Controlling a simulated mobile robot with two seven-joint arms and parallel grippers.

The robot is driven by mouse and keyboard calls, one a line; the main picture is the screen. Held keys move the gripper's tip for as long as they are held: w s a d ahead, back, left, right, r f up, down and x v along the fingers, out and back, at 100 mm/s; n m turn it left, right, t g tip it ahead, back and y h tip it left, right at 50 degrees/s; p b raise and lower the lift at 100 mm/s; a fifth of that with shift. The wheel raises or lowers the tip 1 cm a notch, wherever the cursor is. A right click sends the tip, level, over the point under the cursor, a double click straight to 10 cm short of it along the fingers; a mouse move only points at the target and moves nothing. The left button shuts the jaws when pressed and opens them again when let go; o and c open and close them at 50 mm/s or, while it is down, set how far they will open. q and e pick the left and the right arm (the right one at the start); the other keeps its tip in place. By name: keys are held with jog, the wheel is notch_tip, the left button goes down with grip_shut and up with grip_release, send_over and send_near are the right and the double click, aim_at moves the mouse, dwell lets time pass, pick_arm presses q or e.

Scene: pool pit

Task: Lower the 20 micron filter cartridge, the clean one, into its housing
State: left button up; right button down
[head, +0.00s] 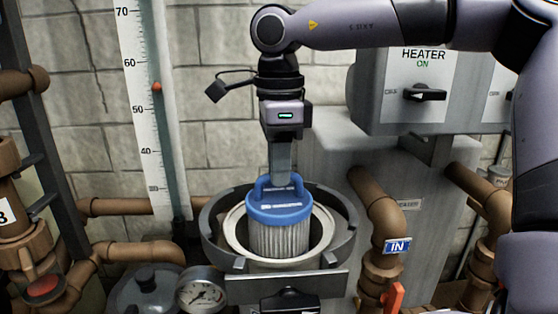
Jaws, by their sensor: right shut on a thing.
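The filter cartridge (279,238) has a blue cap with a loop handle and a white pleated body. It stands upright, with its lower part inside the open round mouth of the housing (342,243). The housing has a thick grey rim and a pale inner ring. My right gripper (279,178) points straight down above the cap and is shut on the cartridge's handle. The cap's lettering is too small to read, and the cartridge's bottom is hidden in the housing. My left gripper is not in view.
A pressure gauge (201,292) and a dark lid (148,287) stand at the housing's front left. Brown pipes flank it, one with an IN label (397,246) and an orange valve handle (392,296). A grey heater box (432,70) hangs at back right. A scale (150,110) stands at left.

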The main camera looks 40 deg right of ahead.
aim_at(279, 197)
jog(key=shift+f+b, duration=0.55)
jog(key=shift+f, duration=0.3)
jog(key=shift+f+b, duration=0.5)
jog(key=shift+f, duration=0.25)
jog(key=shift+f+b, duration=0.7)
jog(key=shift+f, duration=0.25)
jog(key=shift+f+b, duration=0.5)
jog(key=shift+f, duration=0.25)
jog(key=shift+f+b, duration=0.3)
jog(key=shift+f, duration=0.1)
jog(key=shift+f+b, duration=1)
jog(key=shift+f, duration=0.35)
jog(key=c, duration=1)
grip_release()
jog(key=shift+c, duration=0.2)
